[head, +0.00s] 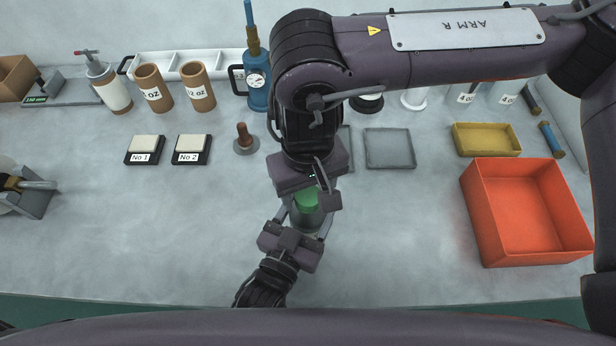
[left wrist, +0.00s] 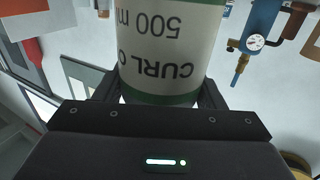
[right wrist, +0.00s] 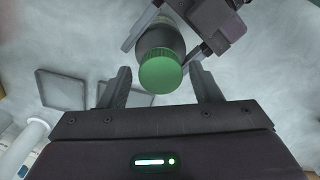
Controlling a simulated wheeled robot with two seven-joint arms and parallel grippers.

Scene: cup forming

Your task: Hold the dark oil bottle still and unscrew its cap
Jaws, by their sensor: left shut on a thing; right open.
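The dark oil bottle (head: 309,220) with a green cap (head: 307,199) stands upright at the middle front of the table. Its white label, reading "CURL O" and "500 m" upside down, fills the upper left wrist view (left wrist: 170,45). My left gripper (head: 305,224) is shut around the bottle's body, low at the front. My right gripper (head: 312,192) is above the bottle, pointing down. In the right wrist view the cap (right wrist: 160,74) lies between the open right fingers, with a gap on both sides. My right arm partly hides the bottle in the head view.
An open orange bin (head: 525,212) stands at the right, behind it a yellow tray (head: 487,139). A flat grey tray (head: 390,148) lies behind the bottle.

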